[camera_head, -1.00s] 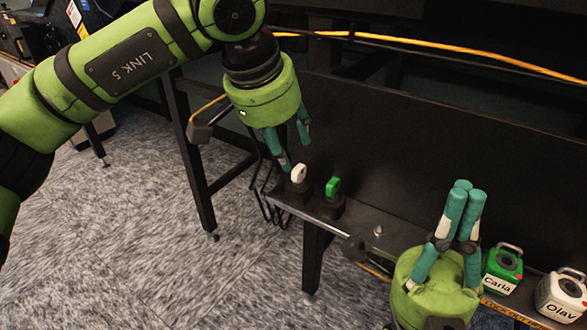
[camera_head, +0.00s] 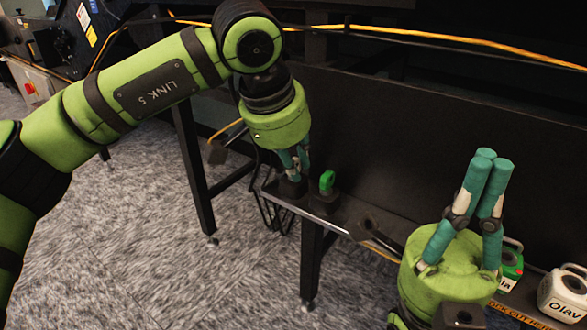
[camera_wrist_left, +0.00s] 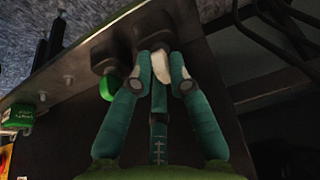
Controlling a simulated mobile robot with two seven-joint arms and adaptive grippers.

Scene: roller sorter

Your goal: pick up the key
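My left gripper (camera_head: 292,174) reaches down at the left end of the dark shelf. In the left wrist view its fingers (camera_wrist_left: 160,68) close around the white key (camera_wrist_left: 160,67) from both sides. The white key stands at a dark holder (camera_wrist_left: 150,28); in the head view the fingers hide it. A green key (camera_head: 327,181) stands upright in its own holder just to the right, and also shows in the left wrist view (camera_wrist_left: 108,89). My right gripper (camera_head: 491,162) points up, fingers together and empty, at the lower right.
The dark shelf (camera_head: 345,217) has a back panel (camera_head: 400,150) close behind the keys. A white padlock labelled Olav (camera_head: 565,292) and a partly hidden green padlock (camera_head: 512,262) stand at the right. A yellow cable (camera_head: 450,45) runs above.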

